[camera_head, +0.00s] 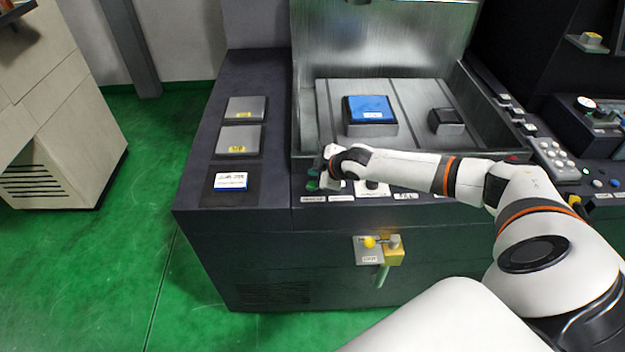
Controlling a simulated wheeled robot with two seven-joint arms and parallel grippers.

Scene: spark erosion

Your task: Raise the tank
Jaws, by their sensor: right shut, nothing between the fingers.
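The tank (303,80) of the spark erosion machine is the metal-walled basin around a grey slotted table (333,98). A blue block (369,109) and a small dark block (446,121) sit on that table. A row of labelled controls runs along the machine's front ledge, with a green button (312,185) at its left end. My right gripper (326,172) is shut and empty at this left end, close beside the green button. I cannot tell whether it touches the button. My right wrist and forearm hide part of the row. My left gripper is not in view.
Two grey plates (239,139) and a blue-white box (230,181) lie on the ledge at left. A yellow knob and valve (393,250) stick out of the front panel. A button panel (555,158) stands at right. Green floor at left is clear.

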